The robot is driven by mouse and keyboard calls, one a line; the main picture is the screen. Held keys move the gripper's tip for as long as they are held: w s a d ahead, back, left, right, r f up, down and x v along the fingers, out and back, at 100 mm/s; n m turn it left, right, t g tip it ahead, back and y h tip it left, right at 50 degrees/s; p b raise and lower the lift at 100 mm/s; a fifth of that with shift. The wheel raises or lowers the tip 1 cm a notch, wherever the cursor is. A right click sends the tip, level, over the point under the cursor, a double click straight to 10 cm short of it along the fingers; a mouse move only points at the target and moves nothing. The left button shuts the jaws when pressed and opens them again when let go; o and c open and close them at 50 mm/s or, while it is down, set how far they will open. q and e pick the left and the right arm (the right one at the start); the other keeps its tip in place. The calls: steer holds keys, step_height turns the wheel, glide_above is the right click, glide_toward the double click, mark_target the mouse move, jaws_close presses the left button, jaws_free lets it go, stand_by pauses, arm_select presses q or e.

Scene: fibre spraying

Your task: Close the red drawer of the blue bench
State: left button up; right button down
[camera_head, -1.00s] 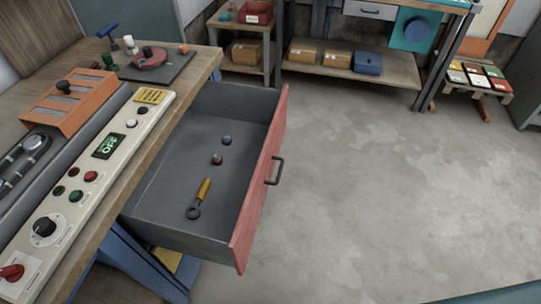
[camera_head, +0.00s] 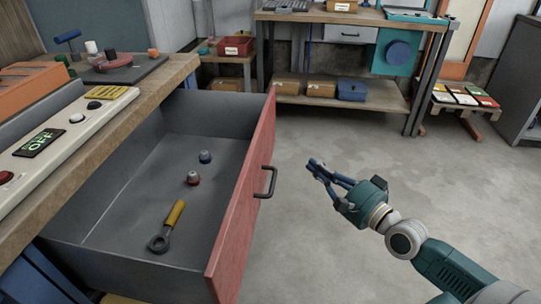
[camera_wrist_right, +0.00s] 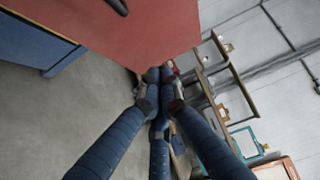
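The red drawer (camera_head: 245,205) stands pulled out from the blue bench (camera_head: 38,272), with its grey inside showing. Its dark handle (camera_head: 268,182) is on the outer face. A blue knob (camera_head: 205,156), a red knob (camera_head: 193,178) and a yellow-handled ring tool (camera_head: 167,226) lie inside. My right gripper (camera_head: 316,166) is right of the handle, apart from it. Its fingertips are drawn together with nothing between them. In the right wrist view the fingers (camera_wrist_right: 160,75) converge beside the red drawer front (camera_wrist_right: 140,35). The left gripper is not in view.
The bench top carries a control panel (camera_head: 60,135) and a dark plate (camera_head: 138,72) with small parts. A shelf table (camera_head: 345,95) with boxes and a blue bin (camera_head: 352,91) stands behind. The grey floor (camera_head: 330,240) right of the drawer is clear.

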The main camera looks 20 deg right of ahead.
glide_toward(269, 140)
steer(key=w+d, duration=0.2)
steer(key=w+a, duration=0.2)
steer(key=a, duration=0.1)
steer(key=shift+w+a+r, duration=0.1)
steer(key=shift+a+r, duration=0.05)
steer(key=shift+r, duration=0.05)
stand_by(0.3)
